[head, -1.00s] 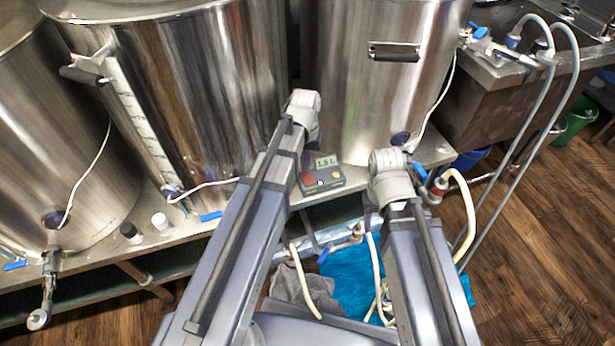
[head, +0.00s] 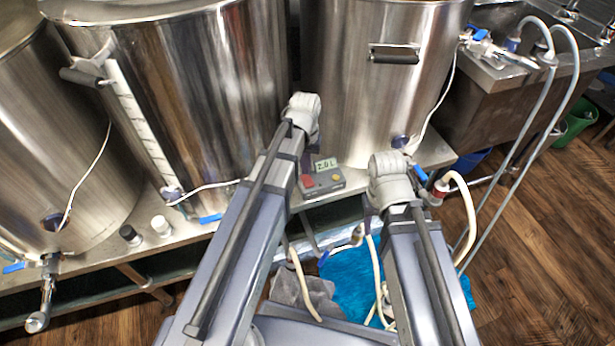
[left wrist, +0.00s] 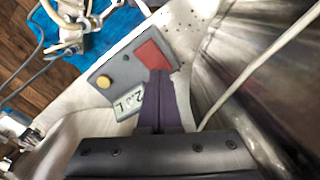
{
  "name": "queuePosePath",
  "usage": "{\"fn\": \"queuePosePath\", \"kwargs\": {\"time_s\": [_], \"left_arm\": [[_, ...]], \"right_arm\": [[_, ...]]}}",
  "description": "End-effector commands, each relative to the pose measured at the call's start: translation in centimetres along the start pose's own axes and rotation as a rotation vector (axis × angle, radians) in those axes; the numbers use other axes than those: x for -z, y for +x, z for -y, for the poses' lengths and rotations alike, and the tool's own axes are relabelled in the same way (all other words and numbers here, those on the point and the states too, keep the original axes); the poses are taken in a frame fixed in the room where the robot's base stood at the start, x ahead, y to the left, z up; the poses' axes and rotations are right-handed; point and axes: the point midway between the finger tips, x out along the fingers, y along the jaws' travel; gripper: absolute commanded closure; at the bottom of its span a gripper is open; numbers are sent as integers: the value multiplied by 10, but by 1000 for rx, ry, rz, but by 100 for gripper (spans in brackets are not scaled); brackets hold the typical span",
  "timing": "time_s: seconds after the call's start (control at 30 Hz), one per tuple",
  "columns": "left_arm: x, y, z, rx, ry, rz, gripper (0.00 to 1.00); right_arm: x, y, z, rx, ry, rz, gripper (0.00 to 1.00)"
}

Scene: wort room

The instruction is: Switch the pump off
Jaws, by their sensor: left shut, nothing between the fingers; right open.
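The grey control box (head: 322,183) sits on the bench ledge between two steel kettles. It has a red button (left wrist: 154,54), a small yellow button (left wrist: 103,82) and a display (left wrist: 129,100) reading 2.0 L. My left gripper (left wrist: 160,74) is shut and empty; in the left wrist view its dark purple fingertips overlap the red button's lower edge, and I cannot tell whether they touch it. In the head view my left arm hides most of that gripper. My right gripper (head: 369,204) is open, mostly hidden below its wrist, right of the box.
Large steel kettles (head: 385,95) stand behind the box. A white cable (head: 208,187) and a blue valve handle (head: 211,218) lie to its left. Hoses (head: 466,210) and a blue cloth (head: 350,285) are below and to the right. Open wooden floor lies at the right.

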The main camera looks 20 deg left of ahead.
Motion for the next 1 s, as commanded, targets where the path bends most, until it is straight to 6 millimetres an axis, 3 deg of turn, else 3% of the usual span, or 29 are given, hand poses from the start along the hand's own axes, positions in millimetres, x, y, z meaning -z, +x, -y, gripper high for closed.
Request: {"fn": "queuePosePath", "kwargs": {"time_s": [0.03,0.4,0.8,0.87,1.0], "left_arm": [[0,-11,0,0,0,0,100],[0,-45,0,0,0,0,100],[-2,-49,-1,1,3,0,100],[-6,-57,-5,3,14,1,100],[-30,-96,-24,17,74,8,100]], "right_arm": [[-1,-11,-1,0,0,0,50],[-3,-45,-4,0,0,0,50],[-3,-49,-5,0,0,0,50],[-3,-57,-5,0,0,0,50],[-6,-96,-9,0,0,0,50]]}}
